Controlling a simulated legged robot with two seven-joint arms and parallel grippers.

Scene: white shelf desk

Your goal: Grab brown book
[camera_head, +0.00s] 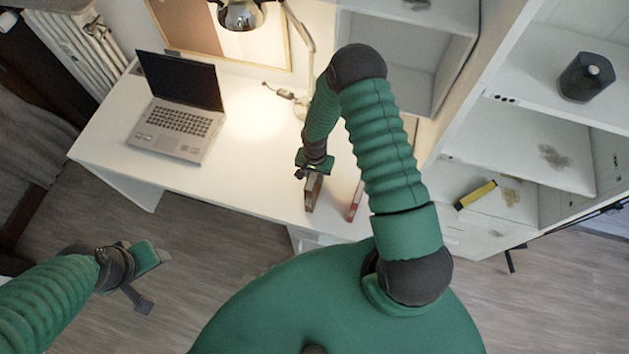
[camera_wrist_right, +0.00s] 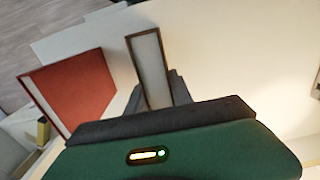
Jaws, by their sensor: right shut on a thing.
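The brown book (camera_head: 313,194) stands upright on the white desk, below my right gripper (camera_head: 310,172). In the right wrist view the brown book (camera_wrist_right: 147,62) shows its pale page edge and dark cover edges between my right gripper's fingers (camera_wrist_right: 158,92). The right gripper is shut on it. The fingertips are partly hidden by the gripper's body. My left gripper (camera_head: 150,277) is over the floor at lower left, away from the desk, with its fingers apart and nothing between them.
A red book (camera_head: 355,201) stands just right of the brown book; it also shows in the right wrist view (camera_wrist_right: 75,90). A laptop (camera_head: 178,108) and a lamp (camera_head: 240,14) are on the desk (camera_head: 250,175). A yellow-black object (camera_head: 475,195) lies on the right shelf.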

